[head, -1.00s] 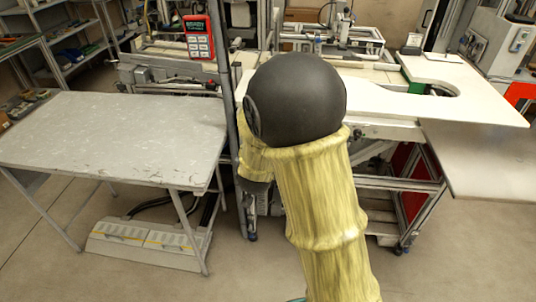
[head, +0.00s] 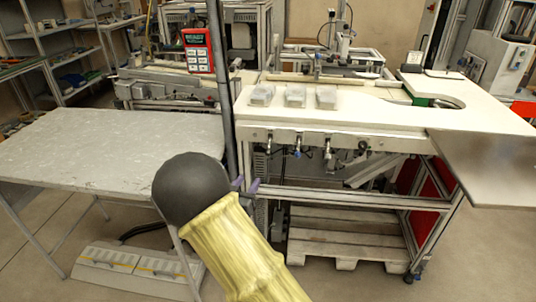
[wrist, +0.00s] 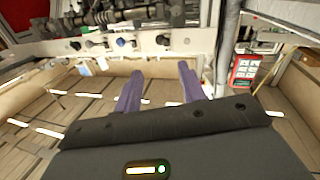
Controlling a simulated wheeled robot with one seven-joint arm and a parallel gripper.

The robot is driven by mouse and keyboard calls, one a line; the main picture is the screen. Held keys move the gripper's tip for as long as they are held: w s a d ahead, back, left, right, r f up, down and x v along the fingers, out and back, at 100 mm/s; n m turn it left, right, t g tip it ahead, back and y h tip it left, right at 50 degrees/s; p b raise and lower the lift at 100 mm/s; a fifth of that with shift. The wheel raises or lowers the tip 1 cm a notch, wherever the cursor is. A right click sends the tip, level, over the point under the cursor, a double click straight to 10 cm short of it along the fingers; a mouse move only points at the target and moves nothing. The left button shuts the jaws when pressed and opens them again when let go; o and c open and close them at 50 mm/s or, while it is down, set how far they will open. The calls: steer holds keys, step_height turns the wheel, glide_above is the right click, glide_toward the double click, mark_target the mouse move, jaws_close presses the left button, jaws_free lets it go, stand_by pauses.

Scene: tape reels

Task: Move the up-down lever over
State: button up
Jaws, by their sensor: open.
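Several small levers and knobs sit along the front edge of the white-topped bench. In the head view they include a blue-tipped lever (head: 297,152) and a black round knob (head: 363,146). I cannot tell which one is the up-down lever. In the wrist view a row of dark and blue knobs (wrist: 121,42) shows on the pale rail beyond my fingers. My gripper (wrist: 160,69) is open, with two purple fingers apart and nothing between them. In the head view my gripper (head: 246,184) is partly hidden by my arm, below and left of the levers.
The white bench top (head: 380,115) carries several clear blocks (head: 295,96). A grey upright post (head: 224,90) stands close to my gripper. A red handheld device (head: 198,50) hangs left of it. A grey table (head: 110,145) stands left, and a wooden pallet (head: 345,235) lies under the bench.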

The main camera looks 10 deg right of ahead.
mark_target(267, 154)
steer(key=x, duration=1.6)
steer(key=shift+w+d+b, duration=0.25)
steer(key=shift+w+b, duration=0.05)
steer(key=shift+w, duration=0.05)
jaws_close()
